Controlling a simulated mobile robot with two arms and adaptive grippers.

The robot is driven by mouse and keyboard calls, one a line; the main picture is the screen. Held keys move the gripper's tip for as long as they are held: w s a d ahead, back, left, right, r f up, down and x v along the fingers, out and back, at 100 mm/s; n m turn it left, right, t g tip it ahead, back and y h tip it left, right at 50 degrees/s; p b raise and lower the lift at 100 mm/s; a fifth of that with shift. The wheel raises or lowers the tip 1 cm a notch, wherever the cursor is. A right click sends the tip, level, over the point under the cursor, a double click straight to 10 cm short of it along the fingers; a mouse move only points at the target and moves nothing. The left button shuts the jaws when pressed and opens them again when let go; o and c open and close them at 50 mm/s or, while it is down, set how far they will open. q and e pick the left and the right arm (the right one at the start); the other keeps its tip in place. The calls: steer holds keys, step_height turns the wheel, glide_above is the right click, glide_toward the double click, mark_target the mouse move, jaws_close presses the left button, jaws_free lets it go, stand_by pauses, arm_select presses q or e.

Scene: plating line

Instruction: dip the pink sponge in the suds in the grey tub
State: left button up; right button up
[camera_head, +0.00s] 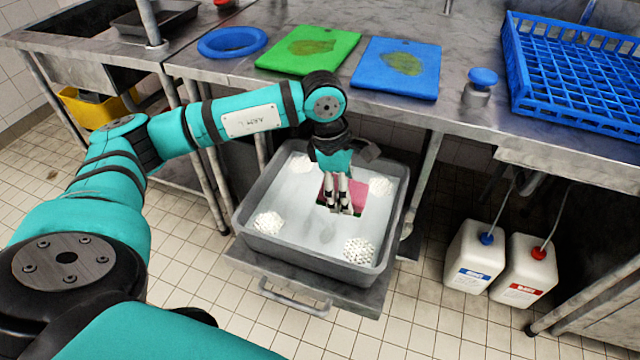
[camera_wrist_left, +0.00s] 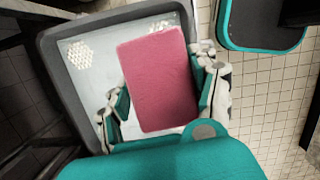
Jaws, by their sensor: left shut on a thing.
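The grey tub (camera_head: 256,240) sits on a pull-out shelf below the counter. Pale liquid (camera_head: 305,245) fills its floor, with white foam clusters (camera_head: 360,251) near the corners. My left gripper (camera_head: 343,207) reaches down into the tub's opening, shut on the pink sponge (camera_head: 328,190). In the left wrist view the sponge (camera_wrist_left: 160,80) lies between the two fingers of the left gripper (camera_wrist_left: 160,100), over the tub (camera_wrist_left: 62,75). I cannot tell whether the sponge touches the liquid. My right gripper is not in view.
Two white canisters (camera_head: 470,262) stand on the tiled floor at right. A yellow bucket (camera_head: 95,108) is at left.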

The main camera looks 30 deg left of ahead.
arm_select(q)
steer(key=w+a+f+n+y+b, duration=0.1)
steer(key=w+a+f+n+b, duration=0.2)
steer(key=n, duration=0.5)
steer(key=w+a+f+n+y, duration=0.1)
steer(key=a+f+n, duration=0.2)
steer(key=a+n, duration=0.45)
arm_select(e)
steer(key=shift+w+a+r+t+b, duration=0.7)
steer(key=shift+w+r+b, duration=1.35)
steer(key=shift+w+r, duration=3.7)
arm_select(q)
steer(key=shift+n, duration=0.55)
steer(key=shift+w+d+f+b, duration=0.1)
steer(key=shift+d+f+b, duration=0.2)
steer(key=shift+f+b, duration=1.3)
steer(key=shift+d+f+b, duration=0.25)
steer(key=shift+d+f, duration=0.05)
steer(key=shift+f, duration=2.5)
steer(key=shift+w+d+f+b, duration=0.1)
steer(key=shift+d+f+b, duration=0.2)
steer(key=shift+f+b, duration=1.3)
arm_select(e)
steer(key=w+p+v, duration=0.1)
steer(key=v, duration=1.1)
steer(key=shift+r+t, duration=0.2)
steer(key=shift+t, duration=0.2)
